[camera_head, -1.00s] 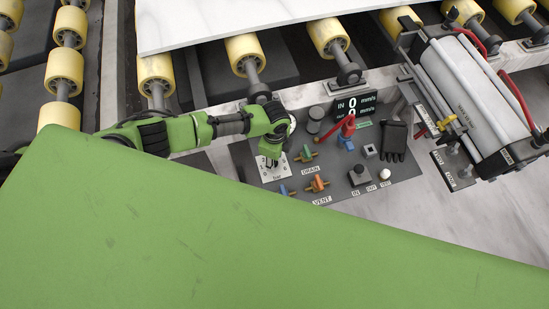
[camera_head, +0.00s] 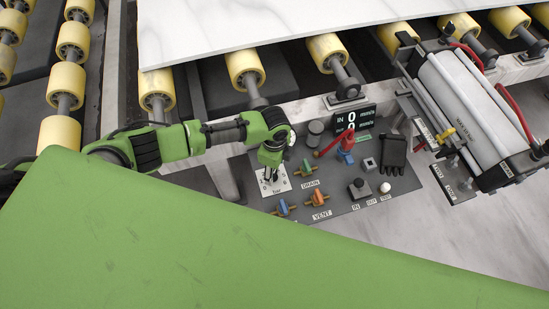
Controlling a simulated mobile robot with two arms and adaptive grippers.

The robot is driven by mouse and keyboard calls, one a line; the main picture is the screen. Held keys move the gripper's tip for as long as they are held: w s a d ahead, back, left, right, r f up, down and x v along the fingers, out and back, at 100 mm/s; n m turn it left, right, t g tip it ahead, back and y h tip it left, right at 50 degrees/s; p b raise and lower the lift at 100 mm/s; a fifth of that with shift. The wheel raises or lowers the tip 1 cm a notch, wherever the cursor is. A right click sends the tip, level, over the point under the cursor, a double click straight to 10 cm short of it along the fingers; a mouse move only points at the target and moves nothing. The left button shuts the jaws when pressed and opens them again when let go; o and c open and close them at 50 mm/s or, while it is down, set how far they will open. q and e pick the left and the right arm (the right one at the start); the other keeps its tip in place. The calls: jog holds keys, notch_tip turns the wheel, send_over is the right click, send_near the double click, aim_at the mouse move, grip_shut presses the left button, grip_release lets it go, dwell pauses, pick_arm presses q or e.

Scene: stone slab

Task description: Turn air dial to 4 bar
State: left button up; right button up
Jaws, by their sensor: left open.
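The air dial's white scale plate (camera_head: 274,186), marked "bar", lies at the left end of a dark control panel (camera_head: 345,207). My left gripper (camera_head: 269,176) points down over the plate, its fingertips at the dial. It is open. The dial's knob is largely hidden by the fingers, so its setting and any contact cannot be told. My right gripper is not in view.
A white slab (camera_head: 230,22) lies on yellow rollers behind. A cylinder unit (camera_head: 470,100) stands at right.

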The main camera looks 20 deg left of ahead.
aim_at(275, 175)
pick_arm(q)
notch_tip(275, 175, up, 8)
jog(key=shift+r, duration=0.2)
dwell(0.5)
